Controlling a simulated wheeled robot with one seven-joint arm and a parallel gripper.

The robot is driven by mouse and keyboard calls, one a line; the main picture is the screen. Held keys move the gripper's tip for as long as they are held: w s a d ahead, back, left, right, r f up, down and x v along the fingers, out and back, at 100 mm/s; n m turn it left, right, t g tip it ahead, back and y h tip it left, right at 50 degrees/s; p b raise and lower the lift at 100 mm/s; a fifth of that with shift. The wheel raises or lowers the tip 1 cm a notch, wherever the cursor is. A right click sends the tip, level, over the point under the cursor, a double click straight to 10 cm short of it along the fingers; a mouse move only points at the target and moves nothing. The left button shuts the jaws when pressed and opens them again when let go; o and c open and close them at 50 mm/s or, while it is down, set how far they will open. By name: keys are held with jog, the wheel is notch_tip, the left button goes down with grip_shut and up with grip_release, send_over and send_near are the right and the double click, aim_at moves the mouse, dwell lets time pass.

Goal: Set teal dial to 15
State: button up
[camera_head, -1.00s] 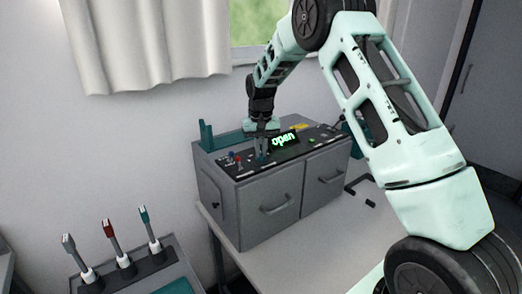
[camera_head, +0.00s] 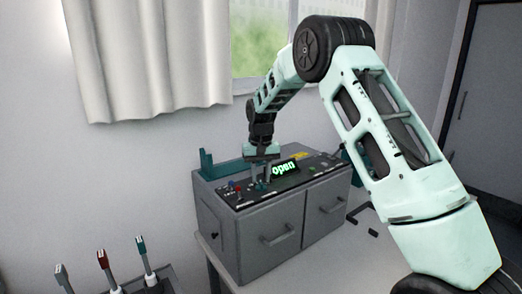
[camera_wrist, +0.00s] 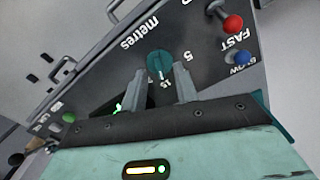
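The teal dial (camera_wrist: 159,66) is on the black control panel in the wrist view, with "metres", "5" and "15" printed around it. A pale mark shows on its lower part, on the side towards "15"; I cannot read the exact setting. My gripper (camera_wrist: 160,78) is open, its two fingers apart on either side of the dial's lower edge. I cannot tell whether they touch it. In the head view my gripper (camera_head: 262,186) points down at the panel of the grey printer (camera_head: 265,232), and its fingers hide the dial there.
The red knob (camera_wrist: 233,23) and blue knob (camera_wrist: 219,82) stand close to the dial. A green "open" display (camera_head: 284,169) is beside my gripper. Several tools in holders (camera_head: 103,262) stand at lower left. A window and curtain (camera_head: 160,60) are behind.

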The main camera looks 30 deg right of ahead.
aim_at(261, 182)
notch_tip(261, 182, up, 16)
jog(key=b, duration=0.2)
jog(key=shift+b, duration=0.4)
